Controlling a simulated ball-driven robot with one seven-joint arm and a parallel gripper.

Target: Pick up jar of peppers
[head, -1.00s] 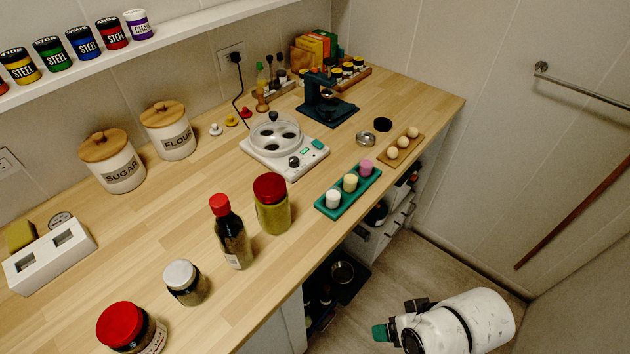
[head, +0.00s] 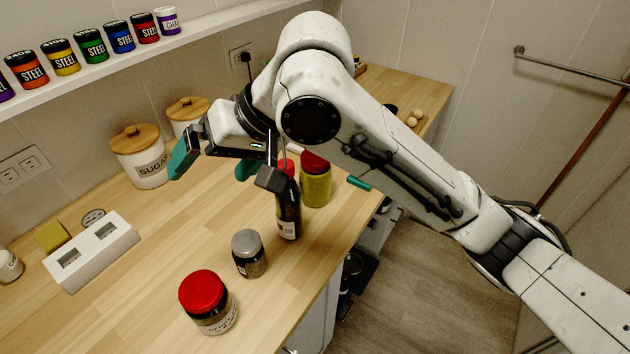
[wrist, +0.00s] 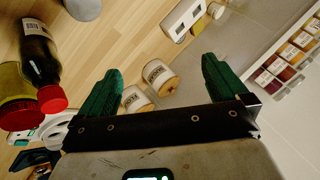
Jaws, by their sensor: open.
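A jar with yellow-green contents and a dark red lid (head: 316,188) stands upright on the counter, partly hidden by my arm. It also shows at the left edge of the wrist view (wrist: 14,82). Another jar with a bright red lid (head: 207,301) stands at the front of the counter. No label is clear enough to tell which jar holds peppers. My gripper (head: 215,162) is open and empty above the counter, left of the yellow-green jar and apart from both jars. Its green fingers are spread in the wrist view (wrist: 160,90).
A dark red-capped bottle (head: 288,212) stands close left of the yellow-green jar. A small grey-lidded jar (head: 249,254) stands between the bottle and the front jar. Sugar (head: 143,158) and flour canisters stand near the wall, below a shelf of cans (head: 93,47). A white block (head: 92,252) lies left.

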